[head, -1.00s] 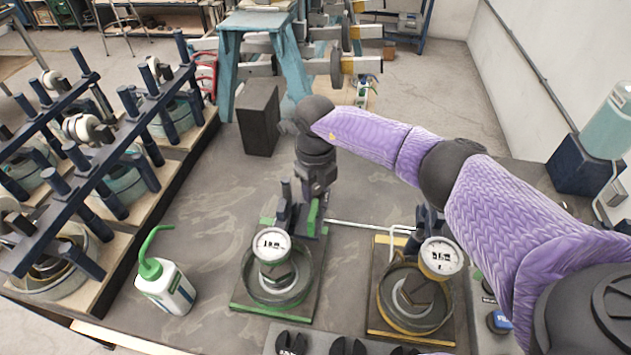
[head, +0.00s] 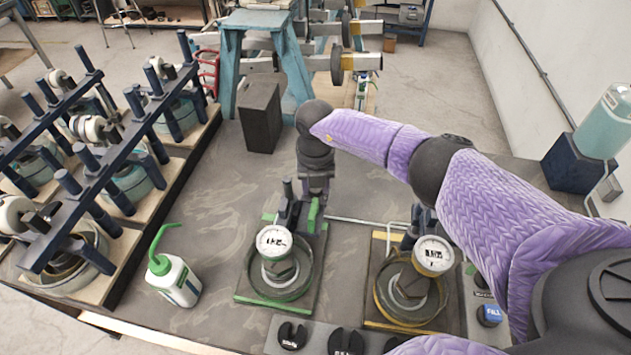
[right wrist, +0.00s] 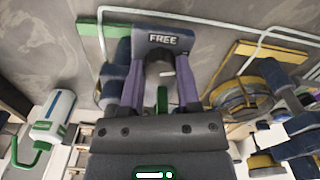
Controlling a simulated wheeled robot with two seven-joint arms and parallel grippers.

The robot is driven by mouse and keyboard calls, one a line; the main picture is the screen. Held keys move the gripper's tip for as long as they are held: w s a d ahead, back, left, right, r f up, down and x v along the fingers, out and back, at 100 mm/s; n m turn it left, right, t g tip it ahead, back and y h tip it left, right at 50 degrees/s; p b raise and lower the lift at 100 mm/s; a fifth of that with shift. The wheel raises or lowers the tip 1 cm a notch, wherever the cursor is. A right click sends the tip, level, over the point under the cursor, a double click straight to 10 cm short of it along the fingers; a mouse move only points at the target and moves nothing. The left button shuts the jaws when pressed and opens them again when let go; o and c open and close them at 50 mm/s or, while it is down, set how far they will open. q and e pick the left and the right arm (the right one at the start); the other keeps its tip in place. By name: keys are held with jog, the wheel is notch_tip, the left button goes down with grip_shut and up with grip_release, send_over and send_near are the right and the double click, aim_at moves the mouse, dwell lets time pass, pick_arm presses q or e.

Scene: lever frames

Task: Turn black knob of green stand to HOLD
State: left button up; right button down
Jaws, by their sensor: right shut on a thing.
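The green stand (head: 270,302) stands on the bench, with a round gauge and a ring-shaped body. My right gripper (head: 308,208) is behind its gauge, at the back of the stand. In the right wrist view, my right gripper (right wrist: 160,88) has its two fingers on either side of the black knob (right wrist: 159,62) and is shut on it. A dark plate reading FREE (right wrist: 162,39) lies just beyond the knob. The knob's pointer direction cannot be made out. In the head view the gripper and the stand's back parts hide the knob. My left gripper is not in view.
A yellow stand (head: 375,315) with its own gauge is to the right. A white bottle with a green spout (head: 175,280) is to the left. A black block (head: 261,118) stands behind. A thin pale rod (head: 365,221) runs between the stands. Black knobs (head: 292,337) line the front.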

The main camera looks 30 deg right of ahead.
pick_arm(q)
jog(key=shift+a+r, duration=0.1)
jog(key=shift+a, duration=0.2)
pick_arm(e)
jog(key=c, duration=0.6)
grip_release()
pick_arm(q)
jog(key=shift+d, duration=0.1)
pick_arm(e)
jog(key=shift+r, duration=0.15)
notch_tip(320, 180, up, 9)
jog(key=shift+f+p, duration=0.1)
jog(key=shift+p, duration=0.65)
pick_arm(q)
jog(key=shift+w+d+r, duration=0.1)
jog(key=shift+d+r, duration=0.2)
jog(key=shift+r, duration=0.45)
pick_arm(e)
jog(key=shift+r, duration=0.45)
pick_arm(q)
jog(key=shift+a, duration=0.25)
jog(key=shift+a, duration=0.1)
